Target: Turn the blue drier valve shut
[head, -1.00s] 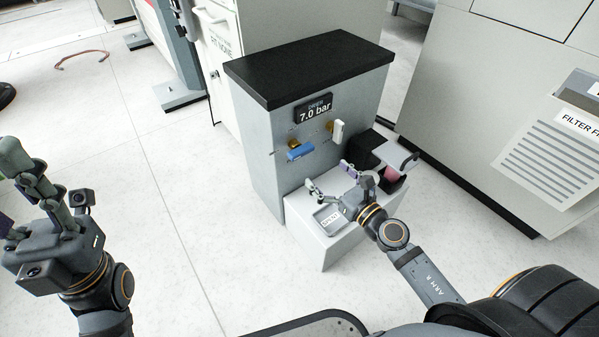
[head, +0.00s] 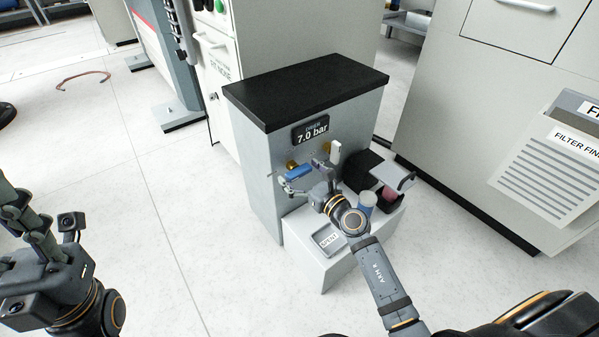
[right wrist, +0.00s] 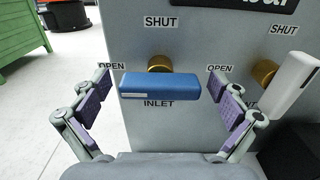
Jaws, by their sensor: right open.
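The blue valve handle (head: 298,172) is on the front of the grey drier cabinet (head: 258,165), left of a white handle (head: 335,152). In the right wrist view the blue handle (right wrist: 160,87) lies level in front of a brass stem (right wrist: 158,63). SHUT is printed above it, INLET below, OPEN to either side. My right gripper (head: 308,174) is open at the handle. In the right wrist view its fingers (right wrist: 159,92) stand either side of the handle's ends, with gaps visible. My left gripper (head: 25,225) is at the left edge, partly cut off, away from the drier.
A display (head: 311,130) on the drier reads 7.0 bar. A filter cabinet (head: 450,130) stands at right.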

